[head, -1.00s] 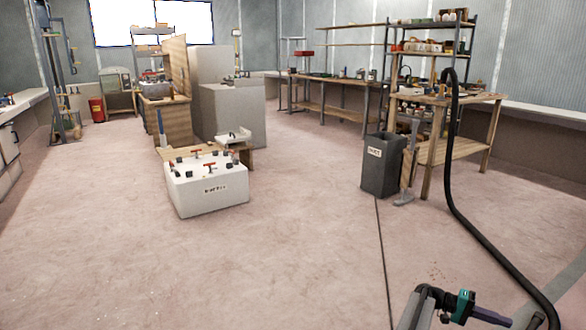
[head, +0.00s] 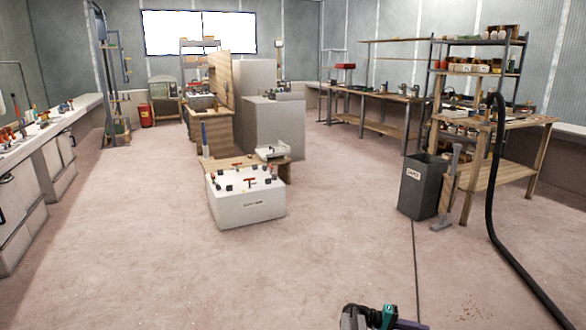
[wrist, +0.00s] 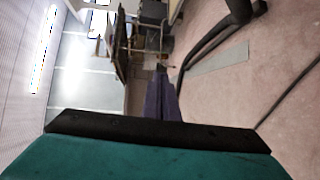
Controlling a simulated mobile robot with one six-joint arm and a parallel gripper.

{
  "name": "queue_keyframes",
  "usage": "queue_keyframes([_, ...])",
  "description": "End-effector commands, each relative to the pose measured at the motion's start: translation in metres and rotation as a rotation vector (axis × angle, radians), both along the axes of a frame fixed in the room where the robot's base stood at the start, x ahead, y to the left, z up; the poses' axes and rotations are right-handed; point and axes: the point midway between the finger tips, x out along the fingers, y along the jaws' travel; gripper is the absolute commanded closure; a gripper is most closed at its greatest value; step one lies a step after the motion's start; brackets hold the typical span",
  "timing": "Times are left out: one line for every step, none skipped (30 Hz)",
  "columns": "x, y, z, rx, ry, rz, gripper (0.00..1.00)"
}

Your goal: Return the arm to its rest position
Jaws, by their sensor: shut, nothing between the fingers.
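My gripper (head: 408,325) shows at the bottom edge of the head view, right of centre. Only a dark and teal part of my arm and a purple finger are in the picture there. In the wrist view the purple fingers (wrist: 162,98) lie together, shut and empty, beyond a black and teal housing. Nothing touches them. The rest of my arm is cut off by the bottom edge of the head view.
A white box (head: 246,207) with red and black fittings stands ahead on the floor. A dark bin (head: 420,192) and a wooden workbench (head: 475,185) stand right. A black hose (head: 493,215) and a thin cable (head: 416,265) cross the floor. White counters (head: 70,120) line the left. The middle floor is open.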

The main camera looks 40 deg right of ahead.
Motion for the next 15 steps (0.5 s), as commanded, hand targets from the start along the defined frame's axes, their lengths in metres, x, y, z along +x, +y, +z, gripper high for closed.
queue_keyframes([0.014,0.015,0.004,0.017,-0.004,0.025,1.0])
queue_keyframes([0.022,0.023,0.003,0.027,-0.007,0.037,1.0])
queue_keyframes([0.032,0.033,0.002,0.04,-0.012,0.053,1.0])
queue_keyframes([0.038,0.041,0.001,0.05,-0.015,0.064,1.0])
queue_keyframes([0.045,0.049,0.0,0.06,-0.02,0.077,1.0])
queue_keyframes([0.054,0.06,-0.001,0.075,-0.024,0.091,1.0])
queue_keyframes([0.06,0.069,-0.003,0.087,-0.026,0.104,1.0])
queue_keyframes([0.066,0.077,-0.004,0.098,-0.03,0.114,1.0])
queue_keyframes([0.074,0.089,-0.005,0.114,-0.033,0.13,1.0])
queue_keyframes([0.079,0.098,-0.006,0.126,-0.036,0.141,1.0])
queue_keyframes([0.085,0.107,-0.007,0.139,-0.04,0.152,1.0])
queue_keyframes([0.092,0.119,-0.009,0.156,-0.043,0.166,1.0])
queue_keyframes([0.096,0.128,-0.01,0.17,-0.045,0.176,1.0])
queue_keyframes([0.101,0.137,-0.011,0.184,-0.046,0.187,1.0])
queue_keyframes([0.106,0.15,-0.013,0.203,-0.051,0.201,1.0])
